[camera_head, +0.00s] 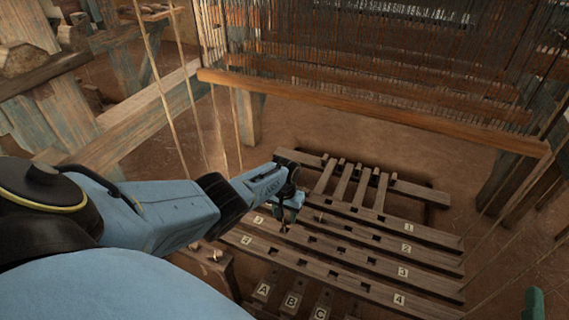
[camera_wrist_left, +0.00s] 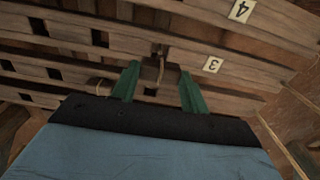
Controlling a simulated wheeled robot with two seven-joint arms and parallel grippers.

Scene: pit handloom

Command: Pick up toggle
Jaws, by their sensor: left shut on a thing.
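My left gripper (camera_head: 287,212) reaches in from the left, low over the slotted wooden bars. In the left wrist view its two green fingers (camera_wrist_left: 158,88) stand on either side of a small dark wooden toggle (camera_wrist_left: 151,71), and the gripper is shut on it. A light cord (camera_wrist_left: 160,66) shows at the toggle. The toggle lies close to the slotted bar marked 3 (camera_wrist_left: 228,72); I cannot tell whether it touches the bar. In the head view the toggle is too small and covered to make out. A green fingertip of my right gripper (camera_head: 533,303) shows at the lower right edge.
Slotted bars with number tags (camera_head: 403,272) lie across the pit, with lettered pedals (camera_head: 292,302) in front. The heddle frame's long beam (camera_head: 370,108) crosses above. Thin cords (camera_head: 185,90) hang at left near my arm. Bare floor (camera_head: 350,150) lies behind the bars.

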